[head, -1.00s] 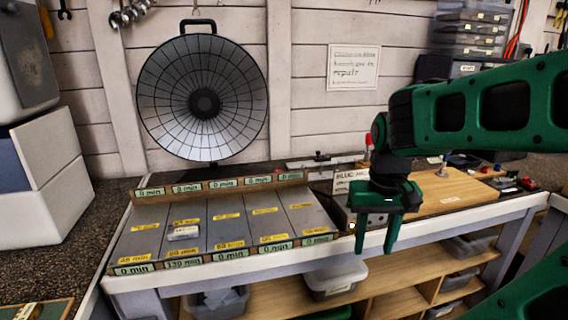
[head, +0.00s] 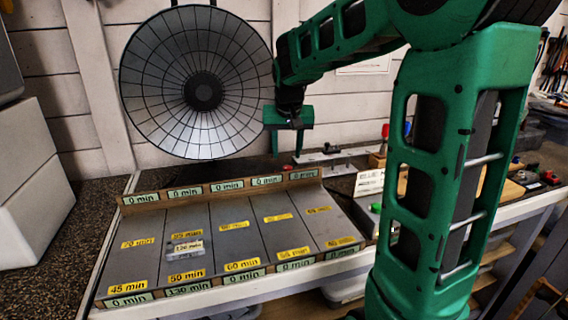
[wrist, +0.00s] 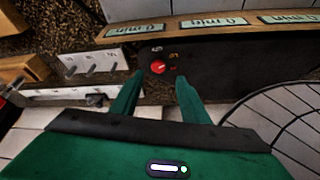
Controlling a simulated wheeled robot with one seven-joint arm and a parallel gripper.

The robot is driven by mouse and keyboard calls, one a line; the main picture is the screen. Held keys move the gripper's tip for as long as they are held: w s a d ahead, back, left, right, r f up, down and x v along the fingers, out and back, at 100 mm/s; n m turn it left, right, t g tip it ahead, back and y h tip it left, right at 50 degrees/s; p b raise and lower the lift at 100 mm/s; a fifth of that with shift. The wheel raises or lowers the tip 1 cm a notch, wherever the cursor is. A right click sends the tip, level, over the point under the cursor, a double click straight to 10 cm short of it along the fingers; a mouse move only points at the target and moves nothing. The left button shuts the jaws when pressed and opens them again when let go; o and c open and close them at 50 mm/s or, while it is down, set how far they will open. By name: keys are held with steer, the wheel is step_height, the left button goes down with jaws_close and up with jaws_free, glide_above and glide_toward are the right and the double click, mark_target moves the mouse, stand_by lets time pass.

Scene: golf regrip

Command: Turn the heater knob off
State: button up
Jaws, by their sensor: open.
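The heater (head: 200,88) is a round dish with a black wire grille, standing against the wall in the head view. The red heater knob (wrist: 158,67) sits on a dark panel in the wrist view, with small labels around it too small to read surely. The knob also shows as a small red spot (head: 287,167) in the head view. My gripper (head: 288,154) is open and empty, above the knob in the head view. In the wrist view my gripper's fingertips (wrist: 158,80) lie either side of the knob. I cannot tell whether they touch it.
A sloped rack (head: 196,226) with several time-labelled lanes fills the bench left of my arm; a grey block (head: 188,248) lies in one lane. The heater grille (wrist: 282,125) is close to my gripper's right in the wrist view. A metal bracket (wrist: 90,68) lies left.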

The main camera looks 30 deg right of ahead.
mark_target(287, 166)
steer(key=x, duration=0.5)
steer(key=shift+d+f, duration=0.25)
steer(key=shift+f, duration=0.1)
steer(key=c, duration=1)
steer(key=shift+n, duration=0.3)
steer(key=n, duration=0.1)
steer(key=n+y, duration=0.1)
steer(key=n, duration=0.1)
steer(key=n+y, duration=0.1)
steer(key=n, duration=0.1)
steer(key=shift+d+t, duration=0.3)
steer(key=n+y, duration=0.1)
steer(key=n, duration=0.2)
steer(key=n+y, duration=0.1)
steer(key=n, duration=0.2)
steer(key=shift+d, duration=0.25)
steer(key=shift+n, duration=0.3)
